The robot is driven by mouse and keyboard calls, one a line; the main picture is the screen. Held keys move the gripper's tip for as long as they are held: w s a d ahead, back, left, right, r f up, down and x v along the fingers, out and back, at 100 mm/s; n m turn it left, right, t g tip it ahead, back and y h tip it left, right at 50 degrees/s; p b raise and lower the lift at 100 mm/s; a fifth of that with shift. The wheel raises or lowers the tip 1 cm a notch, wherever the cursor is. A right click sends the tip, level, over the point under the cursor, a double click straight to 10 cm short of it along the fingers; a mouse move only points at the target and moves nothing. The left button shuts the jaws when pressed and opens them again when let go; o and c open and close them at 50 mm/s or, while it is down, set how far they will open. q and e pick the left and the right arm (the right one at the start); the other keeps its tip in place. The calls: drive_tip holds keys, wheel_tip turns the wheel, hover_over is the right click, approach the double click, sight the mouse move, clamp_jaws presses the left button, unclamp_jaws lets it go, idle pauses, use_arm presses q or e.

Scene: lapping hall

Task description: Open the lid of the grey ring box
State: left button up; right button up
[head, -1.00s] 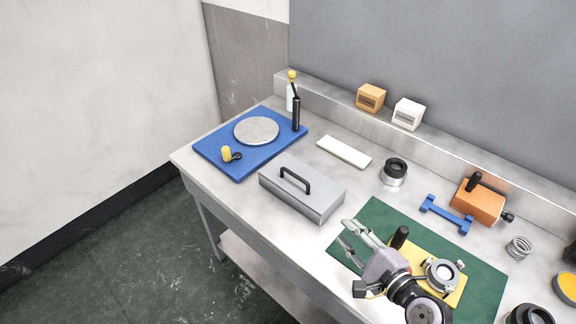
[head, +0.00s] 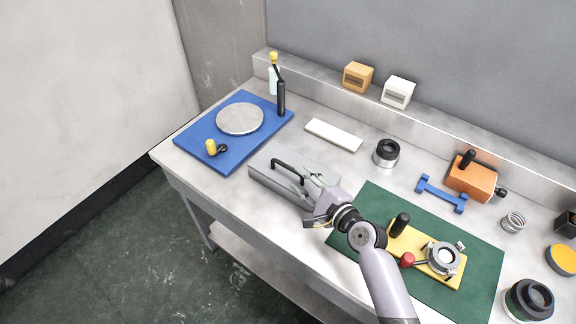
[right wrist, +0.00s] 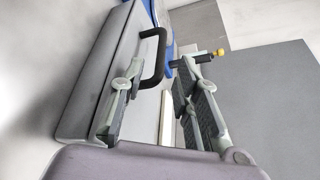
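The grey ring box (head: 262,181) stands on the bench with its lid down and a black handle (head: 284,166) on top. It fills the left of the right wrist view (right wrist: 85,75). My right gripper (head: 299,178) is over the right part of the lid and hides some of it. Its two fingers stand apart. In the right wrist view the black handle (right wrist: 161,60) shows at the gap between the fingertips (right wrist: 157,80); I cannot tell whether either finger touches it. My left gripper is not in view.
Left of the box lies a blue mat (head: 190,135) with a grey disc (head: 240,119). A pale bar (head: 333,135) lies behind the box. On the right, a green mat (head: 450,298) carries a yellow fixture (head: 408,240). A raised ledge (head: 330,95) runs along the back.

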sight(289, 168)
drive_tip(key=x, duration=0.5)
drive_tip(key=shift+w+a+f, duration=0.1)
drive_tip(key=shift+w+a, duration=0.15)
drive_tip(key=shift+w, duration=0.05)
drive_tip(key=shift+w+a+f, duration=0.15)
drive_tip(key=shift+w+a, duration=0.15)
drive_tip(key=shift+w, duration=0.2)
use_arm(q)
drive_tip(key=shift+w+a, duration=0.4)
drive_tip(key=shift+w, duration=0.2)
use_arm(e)
clamp_jaws()
